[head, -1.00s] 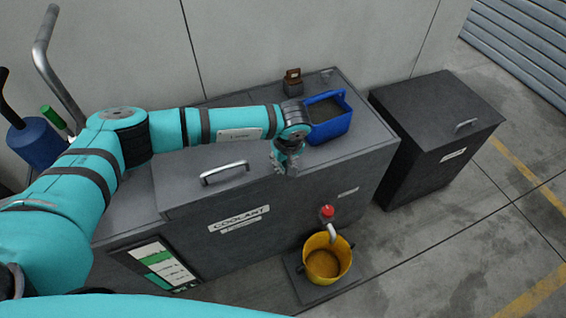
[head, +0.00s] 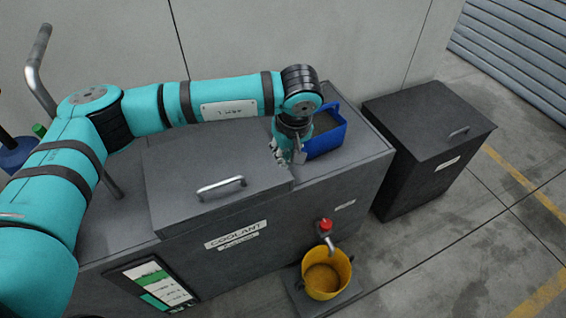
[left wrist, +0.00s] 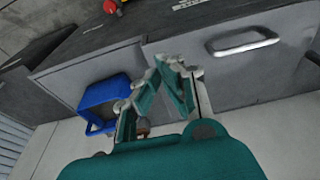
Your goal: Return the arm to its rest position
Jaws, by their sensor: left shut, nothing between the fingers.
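My left arm (head: 150,110) reaches in from the left over the grey coolant cabinet (head: 250,250). My left gripper (head: 290,158) hangs above the cabinet top, just left of the blue open bin (head: 326,138), and is shut with nothing held. In the left wrist view the shut fingers (left wrist: 172,75) point toward the cabinet lid with its handle (left wrist: 243,43), and the blue bin (left wrist: 103,103) is at the left. My right gripper is not in view.
A dark lidded bin (head: 425,145) stands right of the cabinet. A curved metal pipe (head: 38,65) and a blue cylinder (head: 15,155) are at the left. Floor at right is clear.

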